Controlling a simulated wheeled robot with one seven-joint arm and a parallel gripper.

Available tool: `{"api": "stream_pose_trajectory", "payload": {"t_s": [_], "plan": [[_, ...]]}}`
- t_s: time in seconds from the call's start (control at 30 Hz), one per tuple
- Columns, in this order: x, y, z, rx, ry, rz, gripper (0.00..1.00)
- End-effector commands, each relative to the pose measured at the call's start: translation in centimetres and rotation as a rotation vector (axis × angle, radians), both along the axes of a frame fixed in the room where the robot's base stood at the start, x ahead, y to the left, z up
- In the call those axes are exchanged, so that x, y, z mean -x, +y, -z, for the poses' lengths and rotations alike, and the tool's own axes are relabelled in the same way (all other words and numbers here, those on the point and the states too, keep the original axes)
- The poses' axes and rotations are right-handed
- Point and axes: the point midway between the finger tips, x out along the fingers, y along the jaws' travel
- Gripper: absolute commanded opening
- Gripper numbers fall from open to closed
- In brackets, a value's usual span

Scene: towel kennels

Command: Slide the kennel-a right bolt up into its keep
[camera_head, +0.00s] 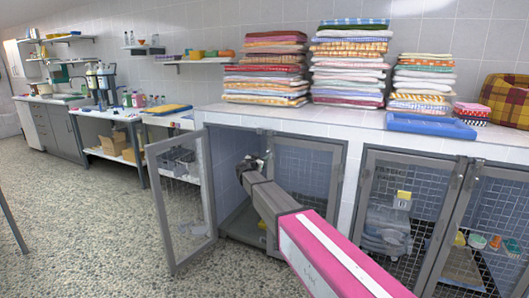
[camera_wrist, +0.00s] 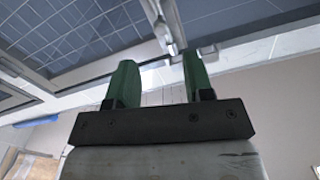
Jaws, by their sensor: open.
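My gripper (camera_head: 246,164) is at the left kennel, by the frame between its open left door (camera_head: 183,192) and its closed right mesh door (camera_head: 305,168). In the wrist view my gripper (camera_wrist: 160,70) shows two green fingers, apart. A grey metal bar (camera_wrist: 164,22), which looks like the bolt, runs down the picture toward the gap between the fingertips. I cannot tell whether it lies between them or beyond. A small dark bracket (camera_wrist: 207,52), perhaps the keep, is just right of the bar's end. In the head view the bolt cannot be made out.
The left door stands swung out over the speckled floor (camera_head: 80,235). A kennel with closed mesh doors (camera_head: 397,205) stands at the right. Towel stacks (camera_head: 348,65) and a blue tray (camera_head: 430,125) lie on the white counter (camera_head: 300,116) above. A bench (camera_head: 110,115) stands farther left.

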Motion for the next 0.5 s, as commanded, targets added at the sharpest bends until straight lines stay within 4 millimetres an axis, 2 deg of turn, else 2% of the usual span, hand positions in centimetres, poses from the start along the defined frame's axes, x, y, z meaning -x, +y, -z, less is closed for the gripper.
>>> {"api": "stream_pose_trajectory", "payload": {"t_s": [0.27,0.5], "plan": [[-1.9,-0.5,0.0,0.0,-0.003,0.0,0.47],[-5.7,-1.9,0.0,0.0,-0.002,0.001,0.47]]}}
